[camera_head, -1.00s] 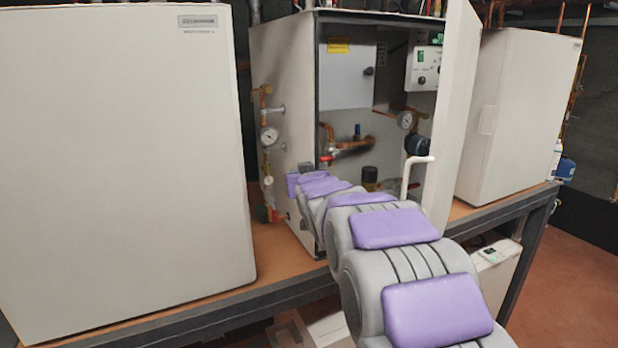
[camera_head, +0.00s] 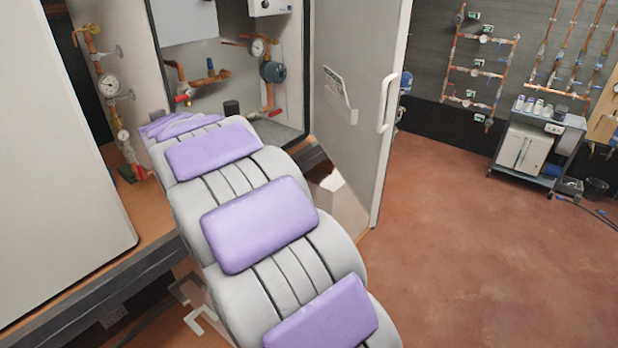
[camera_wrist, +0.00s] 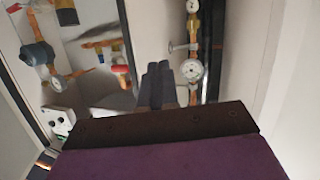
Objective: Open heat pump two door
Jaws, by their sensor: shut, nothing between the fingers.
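The middle heat pump cabinet (camera_head: 125,45) stands with its front open, showing pipes and a gauge inside. Its door (camera_head: 350,90) is swung wide out to the right, well apart from the frame, with a white handle (camera_head: 387,105) on its outer edge. My arm reaches across the lower left of the opening, and its far end hides my gripper in the head view. In the wrist view my gripper (camera_wrist: 155,85) is shut and empty, its dark fingers pointing toward the cabinet. A gauge (camera_wrist: 191,70) on a copper pipe shows just beyond the fingers to the right.
A closed white cabinet (camera_head: 50,170) stands close on the left on the bench (camera_head: 160,215). Right of the door the red floor (camera_head: 450,250) is clear. A cart (camera_head: 535,145) and wall piping (camera_head: 480,65) stand farther back at the right.

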